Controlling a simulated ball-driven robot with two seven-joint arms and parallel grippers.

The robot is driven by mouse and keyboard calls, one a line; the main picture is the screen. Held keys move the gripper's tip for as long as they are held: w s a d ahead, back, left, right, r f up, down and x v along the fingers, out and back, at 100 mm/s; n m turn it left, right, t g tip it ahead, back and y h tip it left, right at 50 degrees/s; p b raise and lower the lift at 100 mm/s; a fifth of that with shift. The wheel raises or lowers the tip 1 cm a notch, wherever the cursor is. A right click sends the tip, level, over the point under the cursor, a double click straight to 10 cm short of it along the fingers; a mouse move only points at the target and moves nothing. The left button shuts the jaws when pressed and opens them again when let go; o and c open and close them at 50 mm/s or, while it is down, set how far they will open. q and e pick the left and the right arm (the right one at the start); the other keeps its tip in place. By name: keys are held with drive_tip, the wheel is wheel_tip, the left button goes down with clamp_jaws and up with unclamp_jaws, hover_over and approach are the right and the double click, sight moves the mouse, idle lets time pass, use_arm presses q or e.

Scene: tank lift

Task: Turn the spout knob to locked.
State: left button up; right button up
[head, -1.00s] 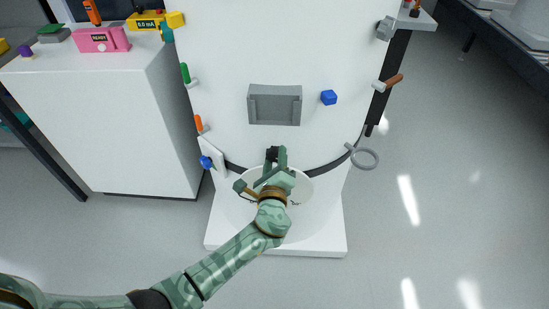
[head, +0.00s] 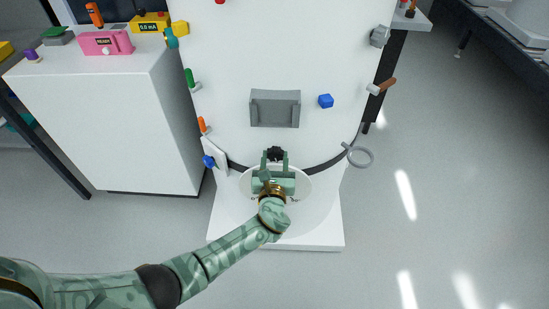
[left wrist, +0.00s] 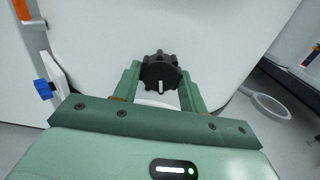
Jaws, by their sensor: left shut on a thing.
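The spout knob is a black, lobed knob (left wrist: 160,74) with a white pointer mark, low on the front of the white tank (head: 225,100). In the left wrist view the white mark points down. In the head view the knob (head: 274,153) shows just beyond my left gripper. My left gripper (head: 274,160) is shut on the knob, one green finger on each side of it; its fingers also show in the left wrist view (left wrist: 160,84). My right gripper is not in view.
A grey ring (head: 358,156) sticks out at right, and a blue knob (head: 209,161) at left. A white cabinet (head: 115,125) stands left. The floor at right is clear.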

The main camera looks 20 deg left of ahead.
use_arm(q)
drive_tip(key=shift+s+f+m, duration=0.15)
drive_tip(key=shift+f+m, duration=0.05)
drive_tip(key=shift+m, duration=0.5)
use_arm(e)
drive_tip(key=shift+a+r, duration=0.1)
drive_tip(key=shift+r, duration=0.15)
use_arm(q)
drive_tip(key=shift+f+m, duration=0.1)
drive_tip(key=shift+m, duration=0.2)
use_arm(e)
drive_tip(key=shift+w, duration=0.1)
use_arm(q)
drive_tip(key=o, duration=1)
drive_tip(key=shift+s+r+p, duration=0.2)
drive_tip(key=shift+p, duration=0.2)
drive_tip(key=p+v, duration=0.3)
drive_tip(key=v, duration=1.3)
drive_tip(key=shift+w, duration=0.1)
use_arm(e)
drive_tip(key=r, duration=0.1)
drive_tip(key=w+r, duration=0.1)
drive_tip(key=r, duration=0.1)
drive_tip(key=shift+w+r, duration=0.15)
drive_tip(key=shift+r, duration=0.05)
